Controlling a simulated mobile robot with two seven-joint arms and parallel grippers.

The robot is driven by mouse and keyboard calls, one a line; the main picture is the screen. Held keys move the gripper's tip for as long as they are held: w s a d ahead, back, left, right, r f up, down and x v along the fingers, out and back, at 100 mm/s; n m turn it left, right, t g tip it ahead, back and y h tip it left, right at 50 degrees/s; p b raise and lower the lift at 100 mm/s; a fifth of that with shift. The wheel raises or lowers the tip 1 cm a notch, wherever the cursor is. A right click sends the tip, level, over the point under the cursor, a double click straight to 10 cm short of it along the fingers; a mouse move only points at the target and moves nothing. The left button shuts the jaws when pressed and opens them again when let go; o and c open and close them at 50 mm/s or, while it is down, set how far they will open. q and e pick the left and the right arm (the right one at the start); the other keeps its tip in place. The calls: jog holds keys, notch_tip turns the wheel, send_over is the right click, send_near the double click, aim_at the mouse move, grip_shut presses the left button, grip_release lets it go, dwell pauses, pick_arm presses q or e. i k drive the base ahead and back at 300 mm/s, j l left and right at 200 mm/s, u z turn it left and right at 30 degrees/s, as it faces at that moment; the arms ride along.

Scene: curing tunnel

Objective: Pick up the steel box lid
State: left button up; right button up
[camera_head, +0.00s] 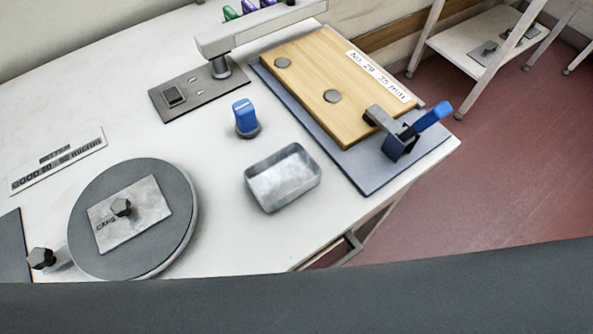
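A flat rectangular steel plate (148,217) with a dark faceted knob on top and lettering that seems to read "CAPS" lies on a round grey disc (82,230) at the left of the white table. It looks like the steel box lid. A small open steel box (283,180) with rounded corners stands apart from it, to the right, near the table's front edge. Its inside looks empty. Neither of my grippers shows in the head view.
A blue knob (245,118) stands behind the steel box. A wooden board (320,70) lies on a blue-grey plate (376,176) with a blue-handled clamp (405,135). Another dark knob (41,258) is left of the disc. The table (215,235) is bare between disc and box.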

aim_at(125, 214)
jog(key=l+u, duration=0.15)
jog(key=u, duration=0.6)
jog(key=k+l+u, duration=0.1)
jog(key=l+u, duration=0.25)
jog(key=k+l+u, duration=0.15)
jog(key=l+u, duration=0.2)
jog(key=k+l, duration=0.15)
jog(key=l, duration=0.2)
jog(key=k+l+u, duration=0.1)
jog(key=l, duration=0.25)
jog(key=k+l, duration=0.2)
jog(key=l, duration=0.15)
jog(key=k+l+u, duration=0.1)
jog(key=l, duration=0.25)
jog(key=k, duration=0.1)
